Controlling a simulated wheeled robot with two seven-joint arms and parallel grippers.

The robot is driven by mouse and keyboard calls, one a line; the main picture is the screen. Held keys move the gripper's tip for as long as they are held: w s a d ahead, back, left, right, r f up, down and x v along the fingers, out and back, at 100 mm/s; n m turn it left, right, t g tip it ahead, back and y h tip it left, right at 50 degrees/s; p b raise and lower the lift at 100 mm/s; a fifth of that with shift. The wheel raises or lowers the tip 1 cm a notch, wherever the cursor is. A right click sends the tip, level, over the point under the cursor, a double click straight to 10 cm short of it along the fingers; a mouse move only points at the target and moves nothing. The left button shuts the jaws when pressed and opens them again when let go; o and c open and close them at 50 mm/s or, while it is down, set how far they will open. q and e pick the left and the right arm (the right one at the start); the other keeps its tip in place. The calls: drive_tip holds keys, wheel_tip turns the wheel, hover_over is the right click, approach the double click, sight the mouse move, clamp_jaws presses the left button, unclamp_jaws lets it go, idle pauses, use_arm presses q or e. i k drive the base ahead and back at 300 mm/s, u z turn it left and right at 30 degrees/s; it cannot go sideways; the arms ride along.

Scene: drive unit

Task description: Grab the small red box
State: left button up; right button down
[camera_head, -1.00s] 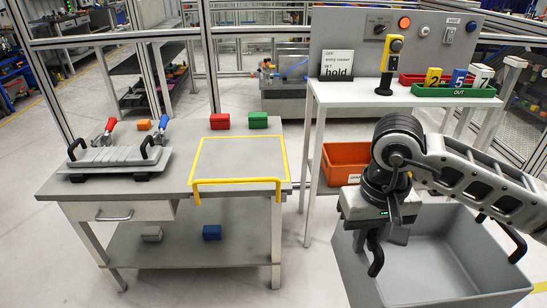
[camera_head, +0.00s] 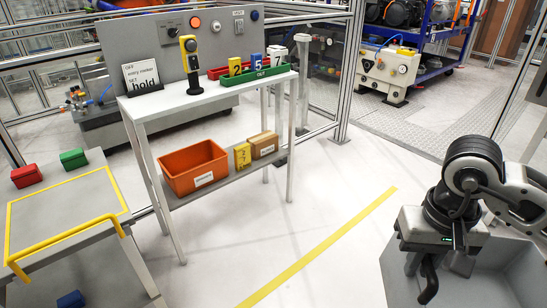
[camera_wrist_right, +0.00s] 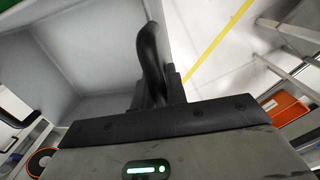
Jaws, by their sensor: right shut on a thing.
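The small red box (camera_head: 26,175) lies on the grey workbench top at the far left of the head view, beside a green box (camera_head: 73,158). My right gripper (camera_head: 438,258) is far from it, at the lower right. It is shut on the black handle (camera_head: 428,284) of a large grey bin (camera_head: 400,272). The handle also shows in the right wrist view (camera_wrist_right: 151,55), rising from my right gripper (camera_wrist_right: 158,98); the fingertips are mostly hidden. My left gripper is not in view.
The workbench has a yellow-framed area (camera_head: 65,215) and a blue box (camera_head: 71,299) on its lower shelf. A white stand (camera_head: 200,103) holds an orange bin (camera_head: 194,166) below. Open floor with a yellow line (camera_head: 320,246) lies between stand and grey bin.

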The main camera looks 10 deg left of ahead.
sight(26, 175)
drive_tip(key=z, duration=0.3)
drive_tip(key=i, duration=1.05)
drive_tip(key=u, duration=3)
